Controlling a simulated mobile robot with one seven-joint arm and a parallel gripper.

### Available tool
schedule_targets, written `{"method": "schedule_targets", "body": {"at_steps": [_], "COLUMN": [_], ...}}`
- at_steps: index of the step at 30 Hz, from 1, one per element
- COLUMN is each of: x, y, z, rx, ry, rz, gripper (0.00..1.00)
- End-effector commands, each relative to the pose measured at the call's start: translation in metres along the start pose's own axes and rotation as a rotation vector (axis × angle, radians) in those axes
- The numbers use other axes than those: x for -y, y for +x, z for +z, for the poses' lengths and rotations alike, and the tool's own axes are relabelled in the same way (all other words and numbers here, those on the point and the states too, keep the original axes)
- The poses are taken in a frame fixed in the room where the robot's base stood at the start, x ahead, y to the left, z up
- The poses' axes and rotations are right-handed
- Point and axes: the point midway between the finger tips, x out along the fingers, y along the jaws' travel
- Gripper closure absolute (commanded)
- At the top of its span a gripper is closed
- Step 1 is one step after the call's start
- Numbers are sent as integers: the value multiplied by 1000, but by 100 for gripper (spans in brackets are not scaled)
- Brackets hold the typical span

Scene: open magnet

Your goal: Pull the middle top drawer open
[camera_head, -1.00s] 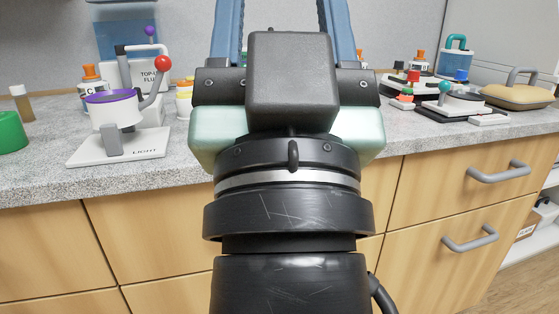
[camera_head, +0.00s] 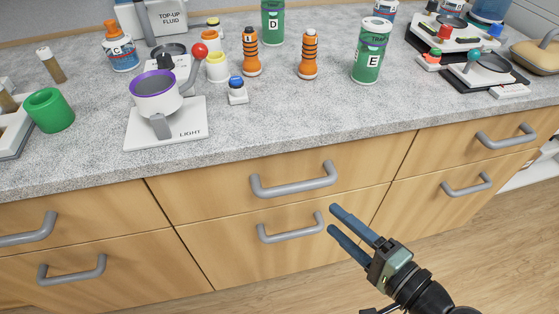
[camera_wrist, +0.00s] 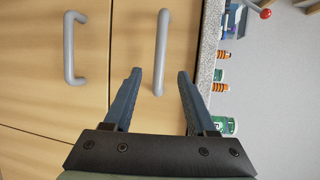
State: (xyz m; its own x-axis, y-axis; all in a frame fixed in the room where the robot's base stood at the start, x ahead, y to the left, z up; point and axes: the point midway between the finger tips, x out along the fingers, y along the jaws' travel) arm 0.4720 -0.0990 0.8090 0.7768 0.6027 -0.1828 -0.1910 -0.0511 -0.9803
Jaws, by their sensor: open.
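The middle top drawer (camera_head: 220,199) is shut, with a grey bar handle (camera_head: 293,187) across its wooden front. In the wrist view this handle (camera_wrist: 161,45) stands upright in the picture, its lower end showing between the fingertips. My gripper (camera_head: 334,219) is open and empty, just right of and a little below the top handle in the head view. Its two blue fingers also show in the wrist view (camera_wrist: 159,73). The fingers look apart from the handle; how far out from the drawer front they are is hard to tell.
The lower middle drawer has its own handle (camera_head: 290,229), close left of the fingertips. The grey worktop (camera_head: 280,120) overhangs the drawers and carries bottles and a white light device (camera_head: 165,122). More drawers flank both sides. The wooden floor (camera_head: 480,260) in front is clear.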

Motion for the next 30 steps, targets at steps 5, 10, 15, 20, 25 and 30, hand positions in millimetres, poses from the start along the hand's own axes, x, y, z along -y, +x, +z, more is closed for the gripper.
{"method": "schedule_targets", "body": {"at_steps": [5, 10, 15, 20, 25, 30], "x": [-1, -2, -1, -1, 0, 0], "y": [16, 50, 86, 111, 126, 130], "z": [1, 2, 2, 1, 1, 1], "rx": [6, 8, 6, 4, 1, 1], "ry": [3, 0, 0, -2, -1, 0], "rz": [-1, -1, 0, 0, 0, 0], "gripper": [43, 43, 43, 43, 43, 43]}}
